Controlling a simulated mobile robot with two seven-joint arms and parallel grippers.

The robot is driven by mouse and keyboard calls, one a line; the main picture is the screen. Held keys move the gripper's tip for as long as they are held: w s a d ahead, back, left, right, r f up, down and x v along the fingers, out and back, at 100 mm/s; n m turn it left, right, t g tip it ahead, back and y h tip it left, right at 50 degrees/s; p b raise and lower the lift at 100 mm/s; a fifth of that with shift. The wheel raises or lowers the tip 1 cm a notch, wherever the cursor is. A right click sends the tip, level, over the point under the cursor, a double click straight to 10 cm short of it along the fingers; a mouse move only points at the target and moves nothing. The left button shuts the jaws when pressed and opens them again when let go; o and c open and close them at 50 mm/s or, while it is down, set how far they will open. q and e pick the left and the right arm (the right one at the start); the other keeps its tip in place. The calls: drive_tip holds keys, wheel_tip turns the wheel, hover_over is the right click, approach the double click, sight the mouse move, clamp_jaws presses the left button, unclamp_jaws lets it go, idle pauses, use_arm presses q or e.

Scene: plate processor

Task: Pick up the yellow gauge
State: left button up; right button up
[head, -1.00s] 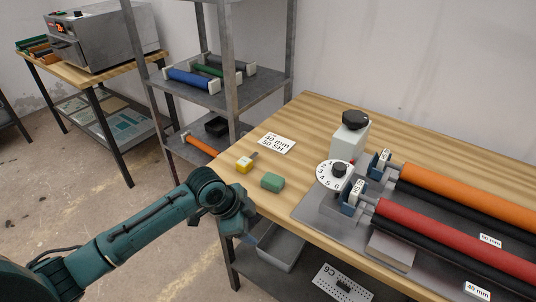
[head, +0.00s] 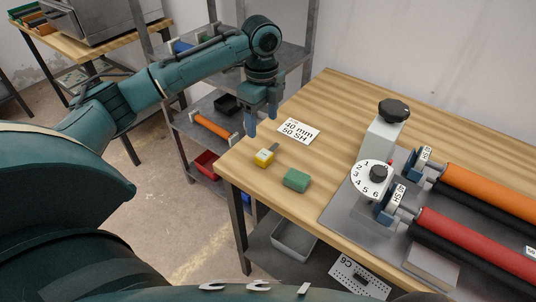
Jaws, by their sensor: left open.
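The yellow gauge (head: 263,158) lies near the left edge of the wooden table, with a thin grey part pointing up and right. My left gripper (head: 262,126) is open and points down, above and beyond the gauge in the picture. It is apart from the gauge, and nothing shows between its fingers. My right gripper does not show.
A green block (head: 297,180) lies right of the gauge. A white label card (head: 298,131) lies behind it. The machine with a numbered dial (head: 372,178), an orange roller (head: 490,187) and a red roller (head: 475,242) fills the right side. A metal shelf (head: 180,122) stands behind on the left.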

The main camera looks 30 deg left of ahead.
sight(264, 154)
use_arm(q)
wheel_tip(264, 154, down, 11)
drive_tip(key=shift+w+p, duration=0.1)
drive_tip(key=shift+p, duration=0.2)
drive_tip(key=shift+c, duration=0.2)
drive_tip(key=shift+r, duration=0.1)
drive_tip(key=c, duration=1.1)
